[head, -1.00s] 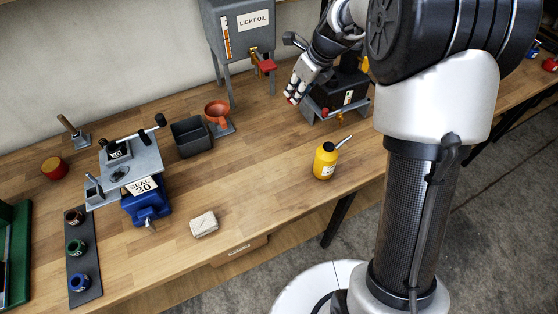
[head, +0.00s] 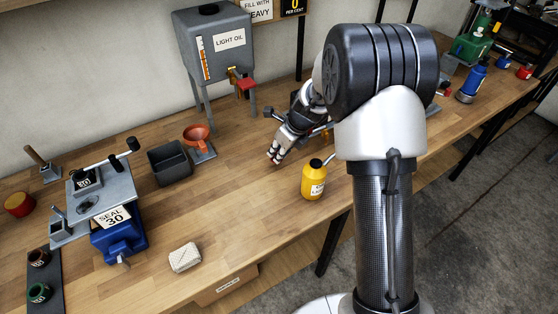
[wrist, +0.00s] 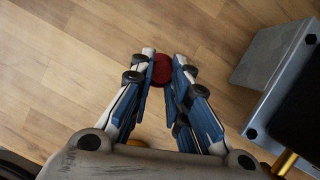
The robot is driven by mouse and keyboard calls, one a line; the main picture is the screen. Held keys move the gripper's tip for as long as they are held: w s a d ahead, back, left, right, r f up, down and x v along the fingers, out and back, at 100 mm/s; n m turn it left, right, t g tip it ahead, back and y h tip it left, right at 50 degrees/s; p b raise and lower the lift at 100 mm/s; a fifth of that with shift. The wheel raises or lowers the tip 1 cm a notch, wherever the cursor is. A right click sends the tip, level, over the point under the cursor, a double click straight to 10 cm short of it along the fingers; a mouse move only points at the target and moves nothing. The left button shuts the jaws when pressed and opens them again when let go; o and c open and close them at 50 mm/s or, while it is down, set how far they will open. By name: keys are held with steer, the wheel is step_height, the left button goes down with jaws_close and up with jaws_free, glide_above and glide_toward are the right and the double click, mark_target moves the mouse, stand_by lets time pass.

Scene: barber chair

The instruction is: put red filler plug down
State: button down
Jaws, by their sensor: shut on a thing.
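The red filler plug (wrist: 162,70) is a small round red piece between my fingertips in the wrist view. My gripper (wrist: 163,76) is shut on it, with bare wooden bench top below. In the head view my gripper (head: 274,158) hangs over the bench, behind and left of the yellow oil can (head: 314,182). The plug cannot be made out there. I cannot tell whether the plug touches the bench.
The workbench (head: 232,208) is clear left of the yellow can. A grey light oil tank (head: 214,55), an orange funnel (head: 196,134) and a dark bin (head: 169,164) stand left of my gripper. A grey metal stand (wrist: 272,65) is close at the right in the wrist view.

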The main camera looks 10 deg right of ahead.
steer(key=shift+f+b, duration=0.4)
steer(key=shift+f, duration=1.1)
steer(key=shift+f, duration=0.15)
steer(key=c, duration=1.5)
jaws_free()
steer(key=shift+c, duration=0.2)
